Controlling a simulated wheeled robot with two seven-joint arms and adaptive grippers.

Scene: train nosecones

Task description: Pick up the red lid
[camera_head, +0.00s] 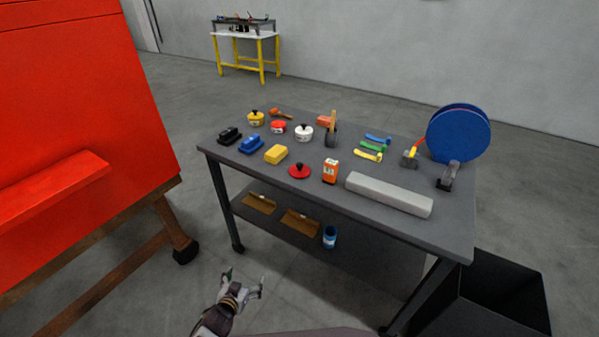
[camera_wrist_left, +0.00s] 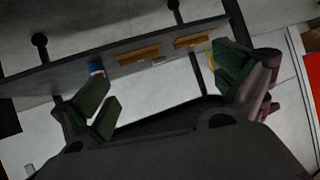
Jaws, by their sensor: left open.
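The red lid (camera_head: 299,171) is a flat disc with a dark knob. In the head view it lies on the grey table (camera_head: 226,149) near its front edge, between the yellow block and the orange box. My left gripper (camera_head: 243,284) is open and empty, low in front of the table and below the level of its top. In the left wrist view the green-padded fingers (camera_wrist_left: 168,90) are spread wide, with the table's lower shelf beyond them. The red lid is not visible in the wrist view. My right gripper is not in view.
Around the lid stand the yellow block (camera_head: 276,154), the orange box (camera_head: 330,171) and a long grey bar (camera_head: 389,194). Several small pots and blocks lie farther back. A red panel (camera_head: 75,110) stands left; a black bin (camera_head: 497,293) stands right.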

